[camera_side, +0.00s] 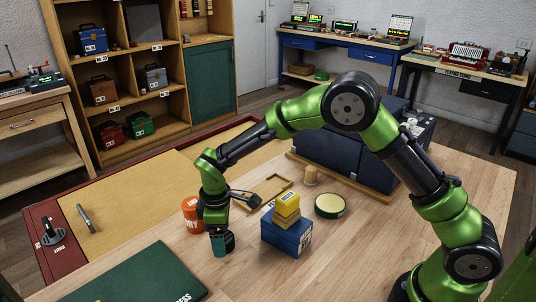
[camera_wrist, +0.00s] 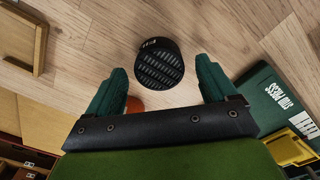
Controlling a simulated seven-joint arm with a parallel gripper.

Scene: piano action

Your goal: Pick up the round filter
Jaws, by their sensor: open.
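The round filter (camera_wrist: 160,65) is a short black cylinder with a slatted face and a small white label on its side. In the wrist view it stands on the wooden table, between the two teal fingertips in the picture. My gripper (camera_wrist: 163,70) is open, with a finger on either side of it. I cannot tell how much height separates the fingertips from the filter. In the side view my gripper (camera_side: 222,243) points down, low over the table, left of the blue box. The filter cannot be made out there.
An orange can (camera_side: 193,215) stands close behind my gripper. The blue box (camera_side: 287,237) with yellow blocks (camera_side: 287,208) is to its right. A green board (camera_side: 135,278) lies in front. A round green-rimmed tin (camera_side: 330,206) and a wooden frame (camera_side: 265,190) lie farther back.

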